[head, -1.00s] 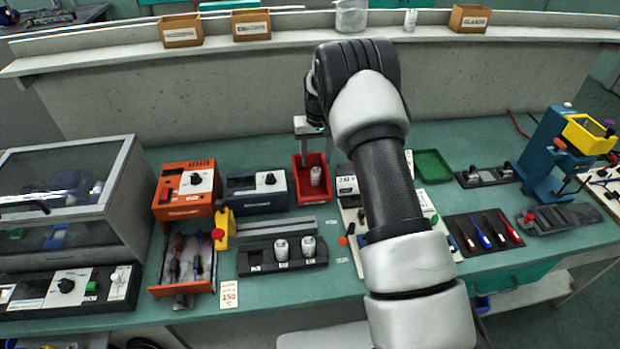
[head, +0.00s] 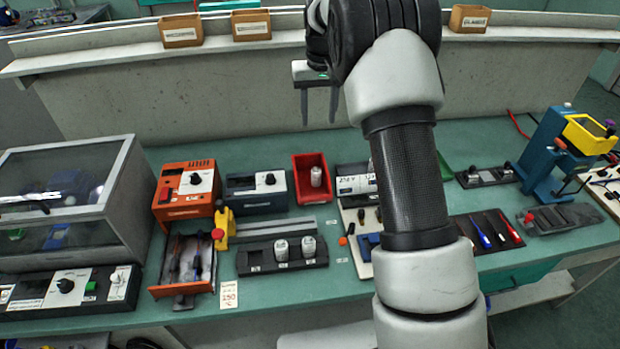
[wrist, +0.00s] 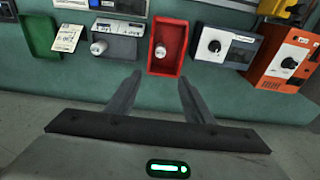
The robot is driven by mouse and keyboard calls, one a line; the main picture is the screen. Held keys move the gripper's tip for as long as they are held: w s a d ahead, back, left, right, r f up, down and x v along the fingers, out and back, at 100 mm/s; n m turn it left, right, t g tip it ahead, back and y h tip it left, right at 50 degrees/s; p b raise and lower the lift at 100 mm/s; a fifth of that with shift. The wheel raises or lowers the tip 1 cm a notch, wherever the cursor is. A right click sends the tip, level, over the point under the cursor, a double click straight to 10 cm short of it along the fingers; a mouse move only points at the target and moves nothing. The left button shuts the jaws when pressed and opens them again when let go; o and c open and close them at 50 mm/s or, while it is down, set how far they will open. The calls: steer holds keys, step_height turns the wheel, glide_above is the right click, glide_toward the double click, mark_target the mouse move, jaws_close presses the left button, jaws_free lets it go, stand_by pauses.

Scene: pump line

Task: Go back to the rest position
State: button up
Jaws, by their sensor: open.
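My gripper (head: 319,106) is open and empty in the head view, raised above the bench in front of the grey back panel. Its two fingers point down and stand apart. In the wrist view my gripper (wrist: 160,88) shows both fingers spread with nothing between them. A red bin (head: 297,188) stands on the bench below, with a white-grey cylindrical part (head: 316,176) in it. The bin also shows in the wrist view (wrist: 178,28), beyond the fingertips. My arm hides part of the bench to the right of the bin.
The green bench (head: 260,152) holds an orange unit (head: 172,207), a dark knob unit (head: 240,190), a black holder (head: 262,261) with two cylinders, and a blue press (head: 540,165). A shelf (head: 110,52) with cardboard boxes runs behind. The space around my fingers looks clear.

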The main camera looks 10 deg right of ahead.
steer(key=shift+r, duration=0.5)
steer(key=s+r+t+p, duration=0.2)
steer(key=s+r, duration=1.5)
steer(key=s+f+t+p, duration=0.1)
steer(key=s+t+p, duration=0.1)
steer(key=s, duration=2)
